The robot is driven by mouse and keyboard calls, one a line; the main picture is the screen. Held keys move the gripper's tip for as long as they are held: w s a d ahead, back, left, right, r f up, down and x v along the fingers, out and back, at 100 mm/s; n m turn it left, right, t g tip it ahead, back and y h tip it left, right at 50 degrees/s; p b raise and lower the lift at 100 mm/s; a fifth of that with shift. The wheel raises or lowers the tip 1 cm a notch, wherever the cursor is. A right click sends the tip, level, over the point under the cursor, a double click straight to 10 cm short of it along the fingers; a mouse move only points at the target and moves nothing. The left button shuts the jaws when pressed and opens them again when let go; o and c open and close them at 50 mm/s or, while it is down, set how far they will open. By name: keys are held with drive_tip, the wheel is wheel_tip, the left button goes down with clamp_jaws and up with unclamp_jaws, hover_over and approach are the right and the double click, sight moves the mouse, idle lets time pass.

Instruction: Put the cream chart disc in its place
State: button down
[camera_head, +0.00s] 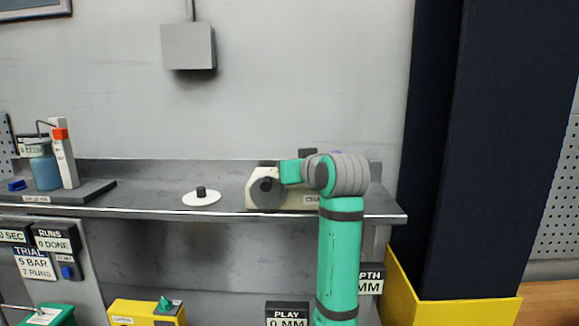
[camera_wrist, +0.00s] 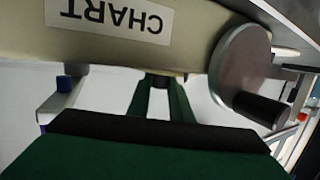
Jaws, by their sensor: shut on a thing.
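The cream chart disc (camera_head: 201,198) lies flat on the bench, with a black knob standing at its centre. To its right stands a cream box (camera_head: 252,199) marked CHART, with a dark grey round plate (camera_head: 267,192) on its front. The wrist view shows the box upside down, with its CHART label (camera_wrist: 112,14) and the plate (camera_wrist: 238,62) with its black handle. My gripper (camera_wrist: 160,80) is shut on a small dark part at the box's edge. I cannot tell what that part is. My gripper is apart from the cream disc, and my arm hides the box's right side.
A stand with a blue jar (camera_head: 45,172) is at the bench's left end. A grey wall box (camera_head: 188,46) hangs above. The bench is clear around the disc.

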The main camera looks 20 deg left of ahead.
drive_tip(key=shift+f, duration=0.1)
drive_tip(key=c, duration=1.6)
unclamp_jaws()
